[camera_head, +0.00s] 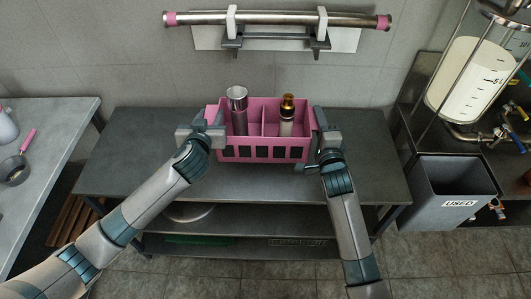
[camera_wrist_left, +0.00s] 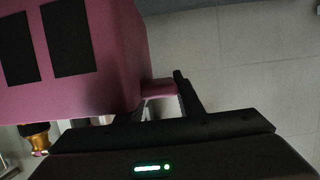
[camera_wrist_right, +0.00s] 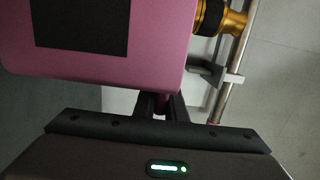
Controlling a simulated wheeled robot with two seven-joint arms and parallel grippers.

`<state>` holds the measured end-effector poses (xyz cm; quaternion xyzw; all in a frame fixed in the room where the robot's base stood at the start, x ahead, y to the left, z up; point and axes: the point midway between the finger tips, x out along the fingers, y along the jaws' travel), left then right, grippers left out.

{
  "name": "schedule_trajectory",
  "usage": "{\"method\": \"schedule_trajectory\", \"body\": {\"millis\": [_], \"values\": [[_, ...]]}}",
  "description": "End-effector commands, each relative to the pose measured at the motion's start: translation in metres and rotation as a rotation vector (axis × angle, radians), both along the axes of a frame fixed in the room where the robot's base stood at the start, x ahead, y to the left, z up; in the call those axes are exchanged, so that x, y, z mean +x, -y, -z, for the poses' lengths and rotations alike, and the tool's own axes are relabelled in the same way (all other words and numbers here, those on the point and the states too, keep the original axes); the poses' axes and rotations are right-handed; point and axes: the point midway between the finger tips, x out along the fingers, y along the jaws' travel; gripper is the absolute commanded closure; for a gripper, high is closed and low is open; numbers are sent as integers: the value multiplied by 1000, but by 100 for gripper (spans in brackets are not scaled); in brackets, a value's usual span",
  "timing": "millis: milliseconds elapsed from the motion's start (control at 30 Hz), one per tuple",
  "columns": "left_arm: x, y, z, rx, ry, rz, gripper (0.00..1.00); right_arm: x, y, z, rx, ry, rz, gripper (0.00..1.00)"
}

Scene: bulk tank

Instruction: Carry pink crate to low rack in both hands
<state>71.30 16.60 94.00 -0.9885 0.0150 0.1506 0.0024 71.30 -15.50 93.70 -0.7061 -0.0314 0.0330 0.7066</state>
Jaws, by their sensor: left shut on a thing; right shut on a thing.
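The pink crate (camera_head: 270,141) is upright at the back middle of the low dark rack (camera_head: 130,165). I cannot tell whether its base touches the top. A silver cylinder (camera_head: 237,105) stands in its left compartment and a gold-topped bottle (camera_head: 287,115) in its right one. My left gripper (camera_head: 214,127) is shut on the crate's left end; the left wrist view shows the fingers (camera_wrist_left: 168,98) on a pink tab. My right gripper (camera_head: 320,143) is shut on the right end, with its fingers (camera_wrist_right: 162,104) at a tab in the right wrist view.
A steel pipe (camera_head: 275,18) on a bracket runs along the wall above. A grey bin marked USED (camera_head: 450,190) and a clear tank (camera_head: 470,80) are at the right. A grey table (camera_head: 45,150) stands at the left. The rack top is clear either side of the crate.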

Motion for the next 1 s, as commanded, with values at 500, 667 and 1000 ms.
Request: {"method": "schedule_trajectory", "body": {"millis": [500,667,1000], "values": [[0,-1,0,3,3,0,100,1,4,-1,-3,3,5,100],[0,-1,7,3,3,0,100,1,4,7,-3,3,5,100],[0,-1,33,3,3,0,100,1,4,32,-3,3,5,100]]}}
